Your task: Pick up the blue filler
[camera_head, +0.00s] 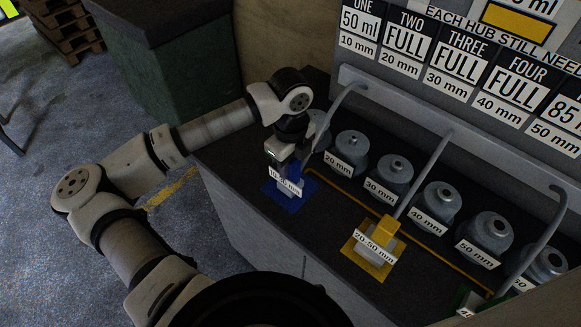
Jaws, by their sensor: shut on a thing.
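The blue filler (286,186) is at the left end of the dark bench top, on a blue square mat (291,203). A white label on its front is partly readable. My gripper (283,165) points down from above and is shut on the filler's upper part. The fingers and the filler's top overlap, so the exact contact is hidden. I cannot tell whether the filler touches the mat or is slightly above it.
A yellow filler (384,237) labelled 20-50 mm stands on a yellow mat (353,261) to the right. Several grey hubs, such as the 20 mm hub (350,148), line the back. Curved grey pipes (426,172) rise between them. A yellow rail (405,225) runs in front.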

